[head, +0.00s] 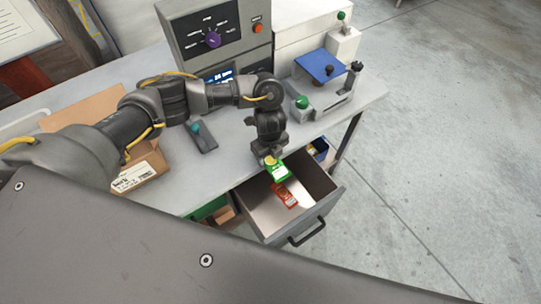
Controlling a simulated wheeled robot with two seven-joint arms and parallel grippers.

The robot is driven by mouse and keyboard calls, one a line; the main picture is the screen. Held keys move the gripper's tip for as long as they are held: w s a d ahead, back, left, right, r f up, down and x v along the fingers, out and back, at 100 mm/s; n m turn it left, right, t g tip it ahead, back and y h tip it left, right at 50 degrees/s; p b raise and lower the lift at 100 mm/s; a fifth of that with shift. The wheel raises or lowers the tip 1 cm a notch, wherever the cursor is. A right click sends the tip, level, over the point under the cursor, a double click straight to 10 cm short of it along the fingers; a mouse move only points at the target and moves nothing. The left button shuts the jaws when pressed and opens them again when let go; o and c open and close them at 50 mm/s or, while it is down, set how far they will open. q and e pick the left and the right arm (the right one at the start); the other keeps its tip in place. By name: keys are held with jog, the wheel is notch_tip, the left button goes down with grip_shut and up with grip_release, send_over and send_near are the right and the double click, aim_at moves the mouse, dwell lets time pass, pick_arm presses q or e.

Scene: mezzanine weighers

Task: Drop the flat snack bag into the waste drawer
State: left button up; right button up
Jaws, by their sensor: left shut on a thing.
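My left gripper (268,156) points down over the open grey drawer (318,206). It is shut on a small green bag (278,172) with a yellow and white print. The green bag hangs above the back part of the drawer opening. An orange-red packet (285,196) lies inside the drawer on its floor. The drawer sticks out below the table's front edge and has a dark bar handle (307,232). My right gripper does not show.
A grey control box (215,35) with a purple knob stands behind my arm. A fixture with a blue plate (320,66) stands on the table's right. A cardboard box (140,175) is at the left. A blue bin (319,148) is beyond the drawer. Open floor lies right.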

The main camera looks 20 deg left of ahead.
aim_at(270, 159)
pick_arm(q)
jog(key=shift+f, duration=0.2)
jog(key=o, duration=1.1)
jog(key=shift+c, duration=0.2)
notch_tip(270, 159, up, 11)
jog(key=shift+f, duration=0.1)
